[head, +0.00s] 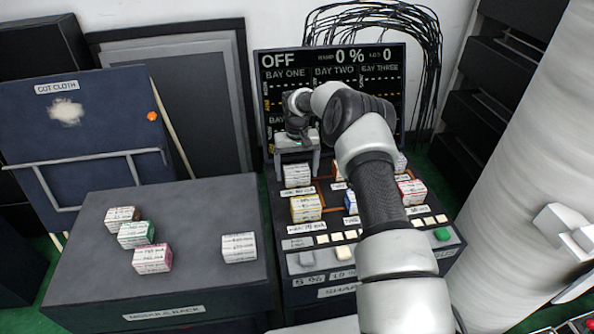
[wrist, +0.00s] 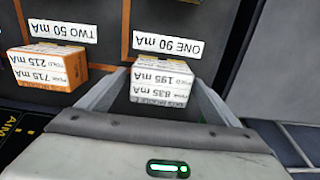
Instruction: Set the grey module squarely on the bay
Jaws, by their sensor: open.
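A pale grey module (head: 297,174) with printed labels sits on the panel in the bay one area. In the wrist view the module (wrist: 162,82) stands beside the label "ONE 90 mA" (wrist: 168,44) and looks roughly square to it. My gripper (head: 297,158) is above the module, pointing down. In the wrist view the open fingers of my gripper (wrist: 160,92) lie on either side of the module, with a gap visible on the right; contact on the left cannot be told. The bay surface under the module is hidden.
An orange module (wrist: 45,68) stands left of the grey one in the wrist view. A yellow module (head: 306,208) and a red one (head: 411,192) are on the panel. The rack (head: 190,270) holds several modules, including another pale one (head: 239,247). A display (head: 385,80) reads OFF.

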